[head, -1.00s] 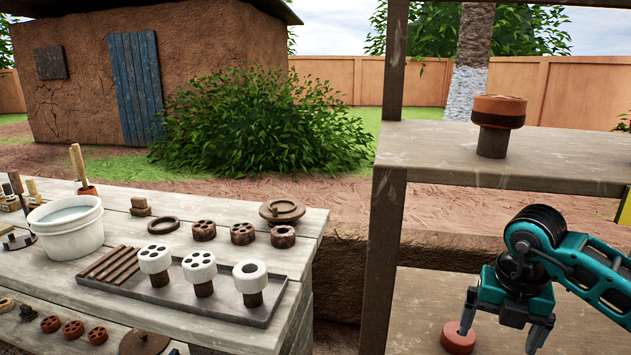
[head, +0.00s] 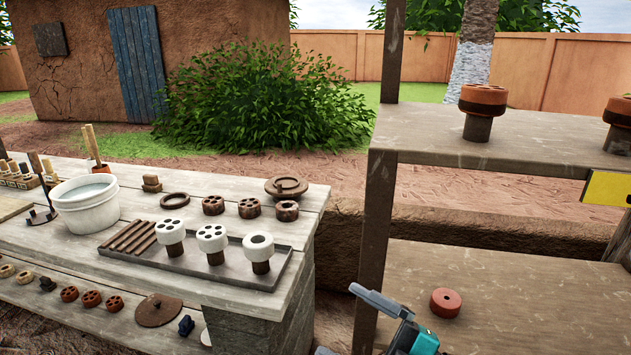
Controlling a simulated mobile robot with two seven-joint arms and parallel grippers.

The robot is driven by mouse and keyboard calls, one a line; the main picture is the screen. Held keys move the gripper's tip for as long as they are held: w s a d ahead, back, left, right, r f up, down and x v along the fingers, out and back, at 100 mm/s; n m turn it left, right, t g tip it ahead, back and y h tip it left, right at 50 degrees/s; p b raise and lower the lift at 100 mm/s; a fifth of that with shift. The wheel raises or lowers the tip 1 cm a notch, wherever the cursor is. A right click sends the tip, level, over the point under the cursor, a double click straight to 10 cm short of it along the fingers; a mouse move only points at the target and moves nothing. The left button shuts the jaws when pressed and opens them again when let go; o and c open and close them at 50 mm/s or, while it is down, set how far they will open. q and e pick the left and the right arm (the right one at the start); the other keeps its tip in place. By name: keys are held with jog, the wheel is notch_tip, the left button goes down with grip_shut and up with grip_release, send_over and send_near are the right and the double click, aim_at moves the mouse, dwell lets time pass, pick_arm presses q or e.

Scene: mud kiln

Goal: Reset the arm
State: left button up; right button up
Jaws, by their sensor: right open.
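My right gripper (head: 350,318) is low in the head view, in front of the shelf unit's post. Its grey fingers are apart and point left, with nothing seen between them; part of it is cut off by the bottom edge. A red-brown round disc with holes (head: 445,302) lies on the lower shelf (head: 520,290), to the right of the gripper and apart from it. My left gripper is not in view.
The shelf post (head: 376,230) stands close to my right gripper. The upper shelf (head: 480,140) carries a red-brown piece on a dark stand (head: 482,108). The wooden table (head: 130,205) holds a white bucket (head: 86,204) and a tray (head: 130,268) with white pieces on stands.

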jog(key=s+d+f+m+t+h+p, duration=0.15)
jog(key=d+f+m+t+h, duration=0.45)
jog(key=d+f+m+h, duration=0.75)
jog(key=s+f+m+g+h, duration=0.2)
jog(key=s+f+m+g, duration=0.3)
jog(key=s, duration=0.4)
notch_tip(320, 180, down, 3)
jog(key=shift+s+a+r+m+h+p, duration=0.15)
jog(key=shift+a+m+h+p, duration=0.2)
jog(key=shift+m, duration=0.4)
